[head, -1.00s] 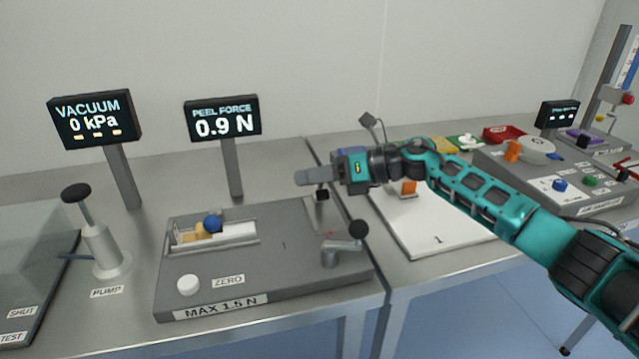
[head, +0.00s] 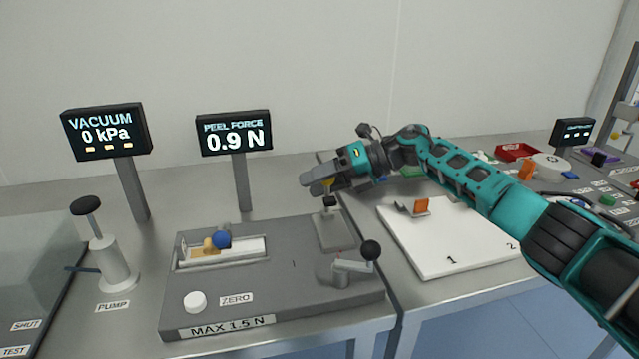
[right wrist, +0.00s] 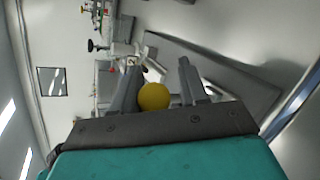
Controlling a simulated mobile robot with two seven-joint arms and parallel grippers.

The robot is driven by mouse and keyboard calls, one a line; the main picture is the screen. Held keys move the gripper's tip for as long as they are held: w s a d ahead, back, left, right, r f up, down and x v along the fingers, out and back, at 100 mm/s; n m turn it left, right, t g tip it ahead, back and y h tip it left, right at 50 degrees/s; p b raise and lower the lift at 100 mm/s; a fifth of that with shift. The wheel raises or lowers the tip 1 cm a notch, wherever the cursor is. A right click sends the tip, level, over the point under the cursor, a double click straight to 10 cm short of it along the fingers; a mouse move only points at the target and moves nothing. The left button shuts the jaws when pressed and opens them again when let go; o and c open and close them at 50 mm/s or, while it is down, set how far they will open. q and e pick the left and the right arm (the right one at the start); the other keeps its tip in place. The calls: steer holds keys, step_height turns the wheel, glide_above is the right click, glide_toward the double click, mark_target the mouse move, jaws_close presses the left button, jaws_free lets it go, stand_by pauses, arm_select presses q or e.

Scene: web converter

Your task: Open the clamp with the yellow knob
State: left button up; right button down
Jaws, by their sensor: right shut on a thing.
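The yellow knob (head: 329,183) shows as a small patch between the fingers of my right gripper (head: 314,184) in the head view. In the right wrist view the yellow knob (right wrist: 155,97) is a round ball between the two grey fingers. My right gripper is shut on it, above the back right of the grey peel-force unit (head: 285,293). Below it are a small black part (head: 330,202) and a light grey plate (head: 335,236); the clamp's body is mostly hidden by my gripper. My left gripper is out of view.
A crank with a black ball (head: 370,250) stands at the unit's front right. A blue ball (head: 221,240) sits in the slot at left. A pump (head: 110,255) stands left; a white board with an orange piece (head: 421,206) lies right. The wall behind is bare.

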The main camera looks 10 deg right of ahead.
steer(key=shift+s+d+f, duration=0.1)
steer(key=shift+d+f, duration=0.05)
steer(key=shift+f, duration=0.45)
steer(key=c, duration=0.8)
jaws_free()
steer(key=o, duration=0.3)
steer(key=shift+r, duration=0.1)
steer(key=shift+o, duration=0.2)
steer(key=shift+r, duration=0.1)
steer(key=v, duration=1.3)
steer(key=shift+w+b, duration=0.2)
steer(key=shift+b, duration=0.25)
steer(key=shift+r, duration=0.1)
steer(key=shift+c, duration=0.4)
